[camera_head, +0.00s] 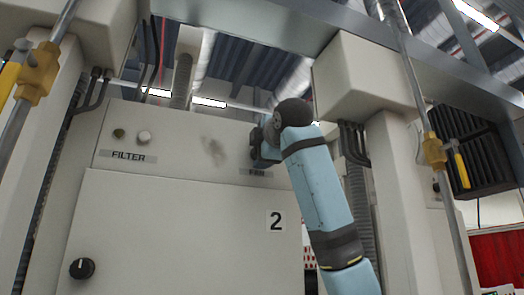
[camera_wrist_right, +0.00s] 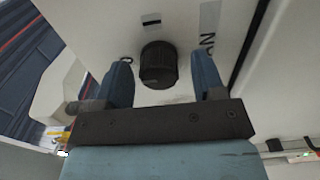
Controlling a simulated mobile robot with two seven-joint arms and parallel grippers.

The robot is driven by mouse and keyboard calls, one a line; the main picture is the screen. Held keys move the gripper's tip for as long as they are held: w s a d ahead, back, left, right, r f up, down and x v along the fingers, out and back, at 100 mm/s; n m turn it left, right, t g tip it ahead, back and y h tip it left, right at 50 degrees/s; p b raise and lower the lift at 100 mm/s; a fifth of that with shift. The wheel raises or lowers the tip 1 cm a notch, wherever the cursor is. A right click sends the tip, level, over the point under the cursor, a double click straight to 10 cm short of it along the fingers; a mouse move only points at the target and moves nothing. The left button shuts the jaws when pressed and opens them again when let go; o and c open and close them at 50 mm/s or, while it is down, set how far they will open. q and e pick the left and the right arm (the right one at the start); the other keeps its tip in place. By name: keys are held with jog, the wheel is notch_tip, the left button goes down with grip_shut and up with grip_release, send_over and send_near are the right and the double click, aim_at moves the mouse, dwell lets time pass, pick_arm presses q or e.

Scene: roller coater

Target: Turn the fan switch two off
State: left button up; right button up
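The cabinet marked 2 (camera_head: 190,215) fills the middle of the head view, with a FAN label (camera_head: 257,172) on its upper panel. The fan switch is a round black knob (camera_wrist_right: 158,65) in the right wrist view. A short black mark is above it and part of the label is at its upper right. My right gripper (camera_wrist_right: 162,80) is open, with one blue finger on each side of the knob and visible gaps to it. In the head view, my right gripper (camera_head: 264,148) is at the panel and hides the knob. My left gripper is not in view.
Another black knob (camera_head: 82,268) is at the lower left. Posts with yellow valves (camera_head: 38,72) stand on both sides. A metal beam (camera_head: 250,25) crosses above.

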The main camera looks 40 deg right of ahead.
jog(key=b+v, duration=0.4)
jog(key=v, duration=1)
jog(key=shift+b, duration=0.4)
jog(key=shift+w+r, duration=0.1)
jog(key=shift+w, duration=0.05)
